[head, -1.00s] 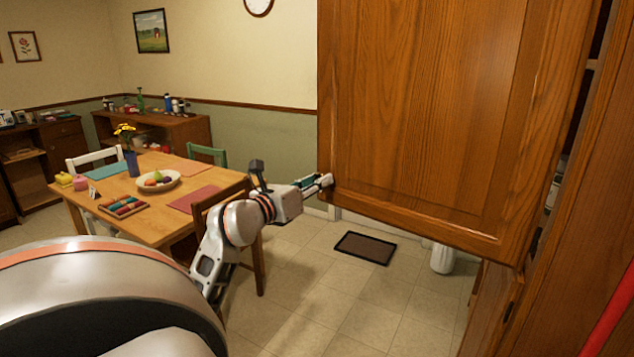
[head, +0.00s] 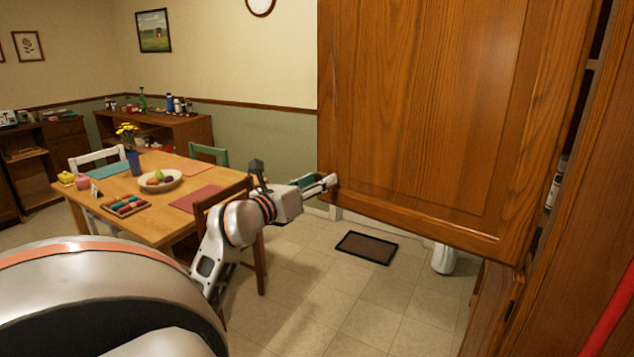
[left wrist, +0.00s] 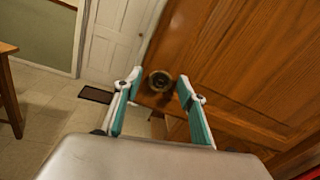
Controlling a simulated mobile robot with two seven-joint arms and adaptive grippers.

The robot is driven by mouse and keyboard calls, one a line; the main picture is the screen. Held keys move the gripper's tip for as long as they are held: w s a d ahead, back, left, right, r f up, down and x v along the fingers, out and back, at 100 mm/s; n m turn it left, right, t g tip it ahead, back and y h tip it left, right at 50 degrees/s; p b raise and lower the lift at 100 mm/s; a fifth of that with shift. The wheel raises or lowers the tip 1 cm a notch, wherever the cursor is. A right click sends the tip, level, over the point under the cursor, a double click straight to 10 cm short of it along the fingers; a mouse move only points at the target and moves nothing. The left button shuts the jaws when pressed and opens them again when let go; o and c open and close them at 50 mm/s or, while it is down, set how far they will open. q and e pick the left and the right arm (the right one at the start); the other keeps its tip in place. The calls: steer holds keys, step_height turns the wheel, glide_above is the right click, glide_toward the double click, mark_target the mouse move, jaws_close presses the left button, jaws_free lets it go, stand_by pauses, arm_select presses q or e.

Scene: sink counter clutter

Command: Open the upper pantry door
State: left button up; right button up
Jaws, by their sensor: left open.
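The upper pantry door (head: 430,110) is a brown wooden panel that stands swung out from the cabinet, with a gap along its right side. In the left wrist view the door (left wrist: 240,60) fills the right side, and its round dark knob (left wrist: 160,81) sits near the lower corner. My left gripper (head: 328,182) is at the door's lower left corner. In the left wrist view my left gripper (left wrist: 155,92) is open, its two teal-padded fingers on either side of the knob in the picture. I cannot tell whether they touch it. My right gripper is not in view.
A dining table (head: 150,210) with a fruit bowl (head: 160,181) and chairs stands at the left. A dark mat (head: 366,247) lies on the tiled floor below the door. A white bin-like object (head: 443,259) stands beneath the door. The cabinet frame (head: 580,220) is at the right.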

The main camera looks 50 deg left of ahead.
arm_select(q)
steer(key=s+d, duration=0.1)
steer(key=s, duration=0.6)
steer(key=shift+s+d, duration=0.15)
steer(key=shift+d, duration=0.1)
